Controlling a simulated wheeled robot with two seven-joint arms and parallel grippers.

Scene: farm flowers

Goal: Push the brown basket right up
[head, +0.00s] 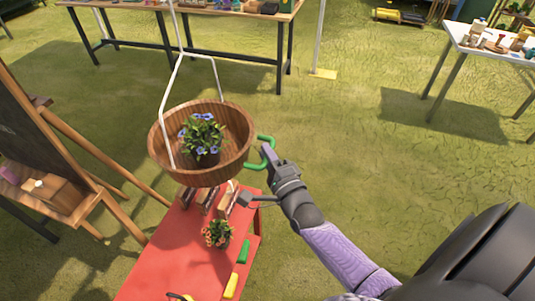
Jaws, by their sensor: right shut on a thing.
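The brown basket (240,128) is a round wooden bowl that hangs from white cords above the far end of a red table. A potted plant with blue flowers (203,138) stands in it. My left gripper is not in view.
The red table (165,262) below holds a pot of orange flowers (217,234), several small boxes, and green and yellow items. A wooden easel (75,130) stands at left. Tables with goods stand at the back and right. The grass to the right is open.

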